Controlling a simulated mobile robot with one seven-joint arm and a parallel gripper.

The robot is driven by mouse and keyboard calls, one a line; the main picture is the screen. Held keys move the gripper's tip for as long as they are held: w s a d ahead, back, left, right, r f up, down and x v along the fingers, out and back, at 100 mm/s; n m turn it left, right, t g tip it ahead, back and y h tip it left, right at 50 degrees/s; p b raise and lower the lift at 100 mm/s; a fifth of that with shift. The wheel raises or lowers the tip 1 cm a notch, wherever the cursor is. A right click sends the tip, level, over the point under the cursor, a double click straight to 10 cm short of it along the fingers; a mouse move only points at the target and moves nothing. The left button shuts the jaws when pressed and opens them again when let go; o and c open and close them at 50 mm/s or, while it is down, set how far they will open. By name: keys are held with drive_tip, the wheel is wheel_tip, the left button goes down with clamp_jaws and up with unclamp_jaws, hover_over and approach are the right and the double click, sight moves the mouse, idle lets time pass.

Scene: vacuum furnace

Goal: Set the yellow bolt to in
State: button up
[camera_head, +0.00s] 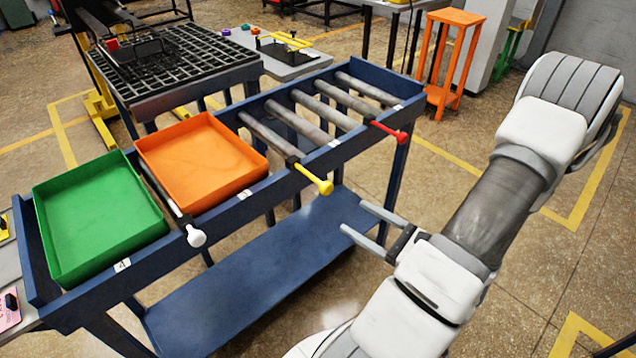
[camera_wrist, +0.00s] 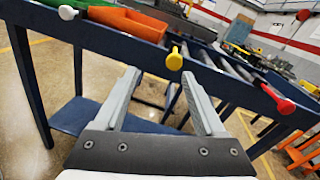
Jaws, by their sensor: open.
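The yellow bolt (camera_head: 315,180) has a rounded yellow handle that sticks out from the front rail of the blue rack (camera_head: 255,208). Its rod runs back among the grey rollers. In the wrist view the yellow bolt (camera_wrist: 174,60) is above and just beyond my gripper's fingers. My gripper (camera_head: 351,218) is open and empty, in front of the rack and to the right of the yellow handle, apart from it. In the wrist view the two fingers of my gripper (camera_wrist: 160,95) point toward the rail, with a clear gap between them.
A red bolt (camera_head: 390,132) sticks out to the right and a white bolt (camera_head: 195,237) to the left. An orange tray (camera_head: 200,160) and a green tray (camera_head: 100,215) sit on the rack. A blue lower shelf (camera_head: 260,280) lies below. An orange stool (camera_head: 446,60) stands behind.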

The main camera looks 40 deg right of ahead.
sight(318, 180)
drive_tip(key=w, duration=0.5)
drive_tip(key=w+m+h, duration=0.1)
drive_tip(key=w, duration=0.4)
drive_tip(key=w+f+h, duration=0.1)
drive_tip(key=w, duration=0.5)
drive_tip(key=shift+d+m+t, duration=0.25)
drive_tip(key=shift+m+t, duration=0.15)
clamp_jaws()
idle(0.8)
